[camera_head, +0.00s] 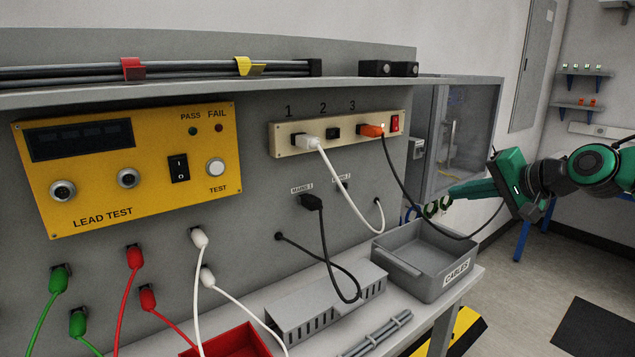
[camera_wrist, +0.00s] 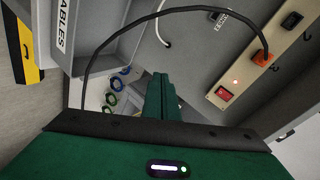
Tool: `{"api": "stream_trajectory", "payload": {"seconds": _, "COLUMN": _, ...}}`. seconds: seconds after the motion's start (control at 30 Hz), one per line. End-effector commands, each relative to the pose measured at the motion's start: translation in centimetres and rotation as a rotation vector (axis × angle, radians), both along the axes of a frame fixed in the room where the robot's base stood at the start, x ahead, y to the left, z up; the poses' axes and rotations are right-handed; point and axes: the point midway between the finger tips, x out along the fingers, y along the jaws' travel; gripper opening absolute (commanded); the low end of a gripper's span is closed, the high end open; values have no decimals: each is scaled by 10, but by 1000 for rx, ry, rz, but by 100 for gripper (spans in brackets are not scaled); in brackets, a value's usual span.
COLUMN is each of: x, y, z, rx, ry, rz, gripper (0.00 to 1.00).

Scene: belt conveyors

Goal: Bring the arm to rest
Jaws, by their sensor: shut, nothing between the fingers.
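My green gripper (camera_head: 452,193) is at the right of the head view, with the arm reaching in from the right edge. It is shut and empty, above and to the right of the grey bin marked CABLES (camera_head: 425,262). In the wrist view the shut fingers (camera_wrist: 161,92) point toward the grey panel. A black cable with an orange plug (camera_head: 370,130) sits in socket 3 of the power strip (camera_head: 290,139). This cable loops down past the bin and passes close to my gripper; I cannot tell whether it touches. The orange plug (camera_wrist: 261,58) also shows in the wrist view.
A white plug (camera_head: 308,141) sits in socket 1. A yellow lead tester (camera_head: 130,165) is on the panel at left, with coloured leads below. A red bin (camera_head: 236,343) and a grey slotted box (camera_head: 325,305) are on the bench. Open floor (camera_head: 545,280) lies at right.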

Motion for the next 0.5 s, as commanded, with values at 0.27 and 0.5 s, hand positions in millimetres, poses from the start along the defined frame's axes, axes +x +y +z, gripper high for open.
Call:
{"api": "stream_trajectory", "payload": {"seconds": 0.27, "x": -134, "y": -46, "z": -108, "rx": -416, "ry": 397, "rz": 25, "gripper": 0}}
{"api": "stream_trajectory", "payload": {"seconds": 0.5, "x": -270, "y": -72, "z": -156, "rx": -556, "ry": 736, "rz": 92, "gripper": 0}}
